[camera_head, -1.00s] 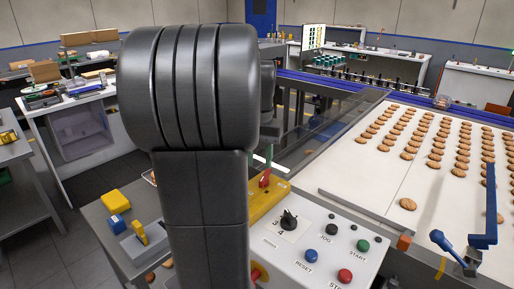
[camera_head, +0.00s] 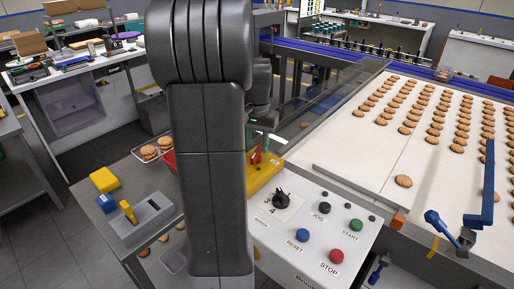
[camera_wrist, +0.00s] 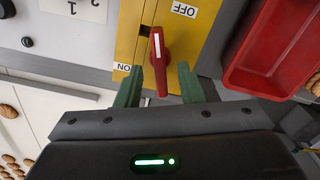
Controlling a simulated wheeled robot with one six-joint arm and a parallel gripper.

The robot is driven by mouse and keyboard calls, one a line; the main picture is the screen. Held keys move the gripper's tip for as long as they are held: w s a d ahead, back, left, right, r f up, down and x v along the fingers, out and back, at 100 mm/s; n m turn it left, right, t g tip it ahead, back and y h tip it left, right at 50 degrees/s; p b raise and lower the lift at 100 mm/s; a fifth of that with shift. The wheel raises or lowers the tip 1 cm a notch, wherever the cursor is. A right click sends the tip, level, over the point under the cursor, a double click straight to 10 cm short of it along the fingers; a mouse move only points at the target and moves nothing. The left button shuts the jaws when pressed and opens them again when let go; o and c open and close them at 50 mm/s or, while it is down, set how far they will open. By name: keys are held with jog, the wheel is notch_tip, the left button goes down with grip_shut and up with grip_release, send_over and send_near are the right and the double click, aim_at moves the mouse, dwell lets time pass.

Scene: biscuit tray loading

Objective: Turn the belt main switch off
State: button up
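The belt main switch is a yellow box (camera_head: 262,179) with a red handle (camera_head: 257,154), behind the white control panel and partly hidden by my arm in the head view. In the wrist view the red handle (camera_wrist: 160,62) stands out from the yellow plate (camera_wrist: 192,35). An ON label (camera_wrist: 122,67) is at its left and an OFF label (camera_wrist: 185,10) at its upper right. My gripper (camera_wrist: 161,77) has its green fingers apart, one on each side of the handle's near end. Gaps show between the fingers and the handle.
The control panel (camera_head: 330,222) with a black dial and several buttons is right of my arm. A red tray (camera_wrist: 262,60) lies right of the switch. A grey block with a yellow lever (camera_head: 147,219) is at left. The biscuit belt (camera_head: 345,150) is at right.

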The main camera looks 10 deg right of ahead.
jog(key=shift+f, duration=0.95)
jog(key=shift+c, duration=0.2)
grip_shut()
jog(key=shift+m+p, duration=0.65)
jog(key=shift+m, duration=1.45)
jog(key=shift+o, duration=0.2)
grip_release()
